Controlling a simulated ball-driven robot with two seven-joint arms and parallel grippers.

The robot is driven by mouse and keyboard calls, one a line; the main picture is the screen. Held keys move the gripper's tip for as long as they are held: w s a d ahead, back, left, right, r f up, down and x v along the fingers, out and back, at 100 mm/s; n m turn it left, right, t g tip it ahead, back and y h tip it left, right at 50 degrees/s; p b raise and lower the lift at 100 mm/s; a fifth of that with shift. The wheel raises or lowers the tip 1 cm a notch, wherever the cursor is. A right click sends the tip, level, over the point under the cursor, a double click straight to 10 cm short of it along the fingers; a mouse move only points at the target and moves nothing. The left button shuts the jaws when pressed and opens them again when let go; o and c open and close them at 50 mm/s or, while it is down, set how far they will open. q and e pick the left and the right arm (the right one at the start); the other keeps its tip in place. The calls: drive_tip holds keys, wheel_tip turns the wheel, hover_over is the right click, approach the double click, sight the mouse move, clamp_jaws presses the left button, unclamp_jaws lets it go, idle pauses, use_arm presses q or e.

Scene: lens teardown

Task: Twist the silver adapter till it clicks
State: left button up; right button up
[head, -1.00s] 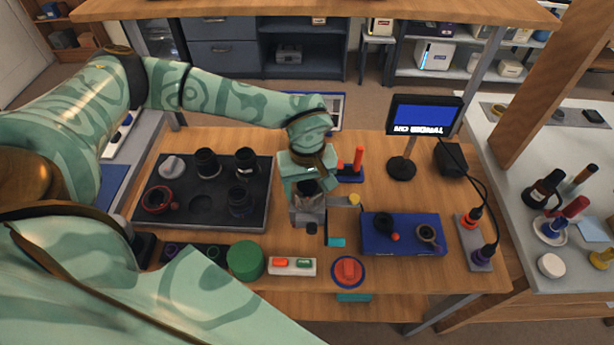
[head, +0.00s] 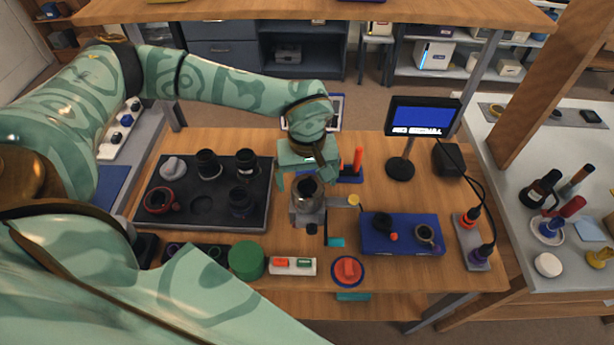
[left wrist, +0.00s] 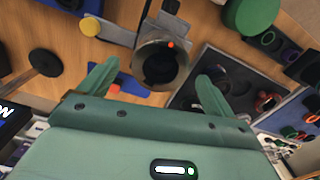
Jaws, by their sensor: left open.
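The silver adapter (head: 306,205) is a round metal ring around a dark opening, seated at the grey clamp (head: 299,219) in the middle of the bench. In the left wrist view the silver adapter (left wrist: 141,57) shows from above, with a small red dot on its rim. My left gripper (head: 305,177) is open and empty just behind and above the adapter. In the left wrist view its two fingers stand wide apart on either side of the adapter, with visible gaps. I cannot tell whether the adapter has clicked. My right gripper is not in view.
A dark tray (head: 262,212) with several lens parts lies to the left. A blue mat (head: 375,244) lies to the right of the clamp. A green cylinder (head: 246,260), a button box (head: 292,267) and a red knob (head: 347,270) line the front. A small screen (head: 423,116) stands behind.

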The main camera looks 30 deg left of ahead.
sight(307, 189)
use_arm(q)
wheel_tip(307, 189, up, 13)
drive_tip(key=p, duration=0.1)
idle(0.6)
